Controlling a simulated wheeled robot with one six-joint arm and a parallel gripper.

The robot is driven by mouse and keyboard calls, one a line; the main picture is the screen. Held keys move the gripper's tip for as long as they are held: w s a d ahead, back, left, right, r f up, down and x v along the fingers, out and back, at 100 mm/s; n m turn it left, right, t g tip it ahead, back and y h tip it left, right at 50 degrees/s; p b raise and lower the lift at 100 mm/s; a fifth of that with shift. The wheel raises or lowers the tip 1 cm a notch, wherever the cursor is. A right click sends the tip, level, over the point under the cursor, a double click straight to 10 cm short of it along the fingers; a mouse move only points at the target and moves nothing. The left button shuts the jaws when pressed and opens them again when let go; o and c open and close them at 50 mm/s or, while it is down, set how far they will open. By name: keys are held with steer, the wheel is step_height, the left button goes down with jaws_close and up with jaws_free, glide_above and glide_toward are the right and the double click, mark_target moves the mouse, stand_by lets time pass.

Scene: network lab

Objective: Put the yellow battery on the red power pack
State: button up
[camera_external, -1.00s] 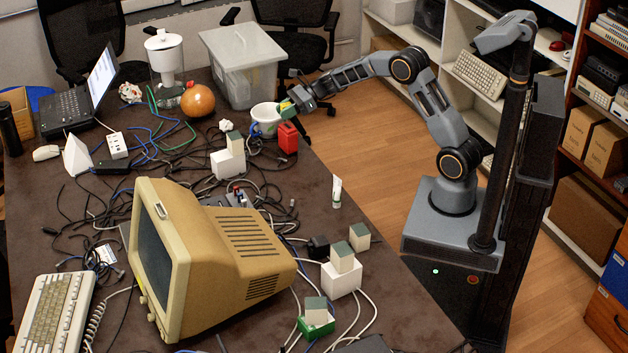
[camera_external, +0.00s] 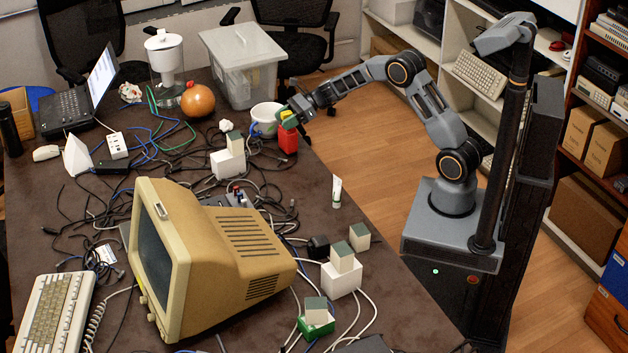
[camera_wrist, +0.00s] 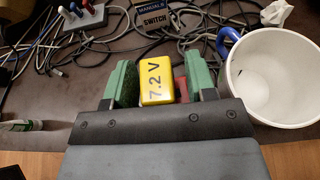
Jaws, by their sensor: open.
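The yellow battery, marked "7.2 V" (camera_wrist: 157,80), lies between the green fingers of my gripper (camera_wrist: 160,88) in the wrist view. My gripper is open, with a gap between the battery and the right finger. A bit of the red power pack (camera_wrist: 181,88) shows through that gap. In the external view the red power pack (camera_external: 287,139) stands at the table's right edge. My gripper (camera_external: 288,117) is right above it, with the battery mostly hidden by the fingers. The battery appears to rest on the pack, though the contact is hidden.
A white cup with a blue handle (camera_external: 265,120) stands close beside the pack, also large at right in the wrist view (camera_wrist: 272,75). Cables and a white box (camera_external: 227,164) lie to the left. A translucent bin (camera_external: 242,65) stands behind. The old monitor (camera_external: 205,255) is nearer the camera.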

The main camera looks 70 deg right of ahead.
steer(key=shift+r, duration=0.25)
steer(key=v, duration=1.1)
steer(key=s+a+r+n+g+h, duration=0.1)
steer(key=s+a+n+g+h, duration=0.35)
steer(key=s+a+n, duration=0.85)
steer(key=s+f+n+g+h, duration=0.1)
steer(key=s+n+h, duration=0.4)
steer(key=s+n, duration=0.8)
steer(key=shift+s+a+n+g, duration=0.25)
steer(key=shift+a+n+g, duration=0.15)
steer(key=shift+n+g, duration=0.15)
steer(key=shift+r, duration=0.1)
